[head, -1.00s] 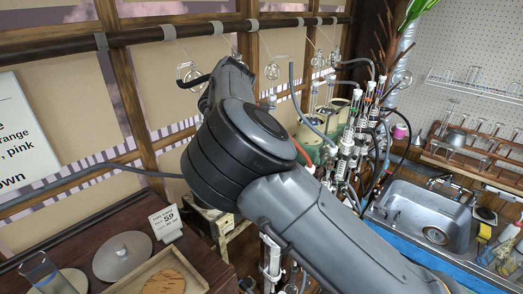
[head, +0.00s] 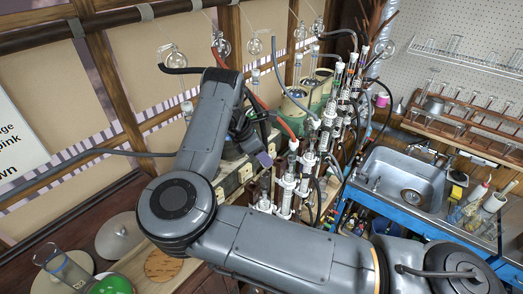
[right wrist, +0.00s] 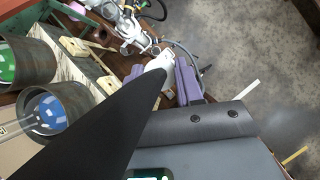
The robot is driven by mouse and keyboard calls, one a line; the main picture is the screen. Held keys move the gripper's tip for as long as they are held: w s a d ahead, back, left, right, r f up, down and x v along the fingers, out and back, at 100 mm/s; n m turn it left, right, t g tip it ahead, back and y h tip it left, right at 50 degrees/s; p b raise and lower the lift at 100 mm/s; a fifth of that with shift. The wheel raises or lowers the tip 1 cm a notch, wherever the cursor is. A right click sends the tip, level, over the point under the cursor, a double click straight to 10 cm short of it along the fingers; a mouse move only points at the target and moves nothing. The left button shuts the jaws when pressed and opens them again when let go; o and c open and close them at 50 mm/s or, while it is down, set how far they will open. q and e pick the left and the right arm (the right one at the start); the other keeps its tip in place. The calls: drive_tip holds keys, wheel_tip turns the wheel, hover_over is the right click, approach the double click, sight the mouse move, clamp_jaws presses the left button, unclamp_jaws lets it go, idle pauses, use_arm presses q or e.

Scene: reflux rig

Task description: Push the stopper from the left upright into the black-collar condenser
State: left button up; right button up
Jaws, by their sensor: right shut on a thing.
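My right gripper (head: 263,158) is beside the glass rig in the head view, its purple finger pointing toward the rig. In the right wrist view its purple fingers (right wrist: 163,76) are shut on a white, stopper-like piece (right wrist: 159,62), partly hidden by a dark part in front. I cannot tell which condenser is the black-collar one, nor whether the held piece touches any glass. My left gripper is not in view.
A metal sink (head: 405,178) and a wooden rack of glassware (head: 470,115) are at the right. Heating pots with blue and green contents stand by the rig; the blue one shows in the right wrist view (right wrist: 47,110). Round flasks (head: 173,60) hang along the rail. Hoses cross the rig.

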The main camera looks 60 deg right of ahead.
drive_tip(key=shift+f+b, duration=0.8)
drive_tip(key=shift+f, duration=0.6)
drive_tip(key=shift+f, duration=0.1)
drive_tip(key=shift+r, duration=0.25)
drive_tip(key=shift+f, duration=0.15)
drive_tip(key=shift+f, duration=0.15)
drive_tip(key=shift+f+b, duration=0.25)
drive_tip(key=shift+b, duration=0.1)
idle(0.4)
drive_tip(key=shift+f+b, duration=0.4)
drive_tip(key=shift+f, duration=0.15)
